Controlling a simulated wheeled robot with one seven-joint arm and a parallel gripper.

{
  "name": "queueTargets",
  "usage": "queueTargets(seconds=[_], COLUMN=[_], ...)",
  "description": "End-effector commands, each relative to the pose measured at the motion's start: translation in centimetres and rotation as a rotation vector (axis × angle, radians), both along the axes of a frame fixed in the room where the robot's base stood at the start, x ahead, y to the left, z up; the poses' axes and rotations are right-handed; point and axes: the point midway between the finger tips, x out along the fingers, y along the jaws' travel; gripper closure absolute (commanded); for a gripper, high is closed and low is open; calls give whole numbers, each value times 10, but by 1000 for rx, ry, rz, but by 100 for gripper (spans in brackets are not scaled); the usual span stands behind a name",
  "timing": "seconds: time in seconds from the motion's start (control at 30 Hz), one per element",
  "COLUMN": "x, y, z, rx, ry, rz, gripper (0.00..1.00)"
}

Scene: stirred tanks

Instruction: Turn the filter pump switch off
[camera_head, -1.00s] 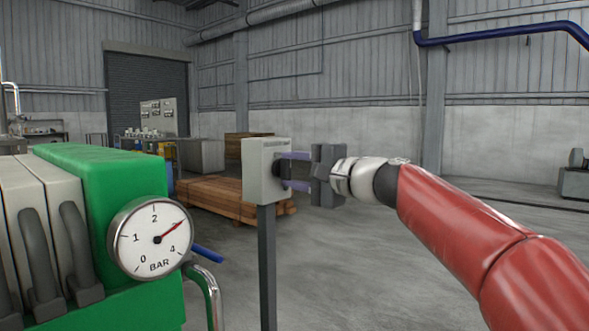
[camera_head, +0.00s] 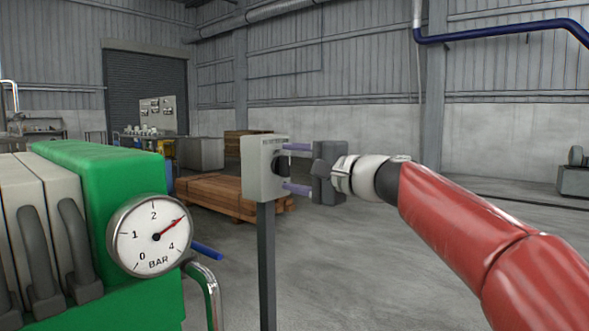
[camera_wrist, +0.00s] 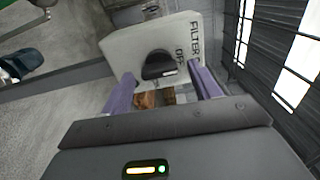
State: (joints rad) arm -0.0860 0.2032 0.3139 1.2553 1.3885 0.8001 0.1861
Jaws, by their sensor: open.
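The filter pump switch is a pale grey box (camera_head: 262,170) on a dark post, with a dark rotary knob (camera_head: 282,167) on its face. In the wrist view the box face (camera_wrist: 125,45) reads "FILTER", with "OFF" beside the dark knob (camera_wrist: 158,64). The knob's bar lies roughly level in that picture, one end towards "OFF"; its exact pointing is hard to tell. My gripper (camera_head: 287,167) is open, its purple fingers spread to either side of the knob with gaps visible. The wrist view shows my gripper (camera_wrist: 160,70) facing the knob.
A green filter press (camera_head: 105,185) with a pressure gauge (camera_head: 151,236) stands at the left front, the needle near 3 bar. Stacked timber (camera_head: 222,195) lies on the floor behind the post. The floor right of the post is open.

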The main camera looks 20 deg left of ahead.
Motion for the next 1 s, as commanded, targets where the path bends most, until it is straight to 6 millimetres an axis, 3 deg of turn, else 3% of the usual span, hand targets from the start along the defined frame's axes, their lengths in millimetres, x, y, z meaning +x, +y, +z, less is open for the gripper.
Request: queueTargets(seconds=[0.43,0.87,1.0], x=[-25,-28,-41], y=[-62,-70,-75], z=[-2,-1,-19], rx=[-1,-3,-105], ry=[0,0,-11], rz=[-4,-3,-29], gripper=[38,38,38])
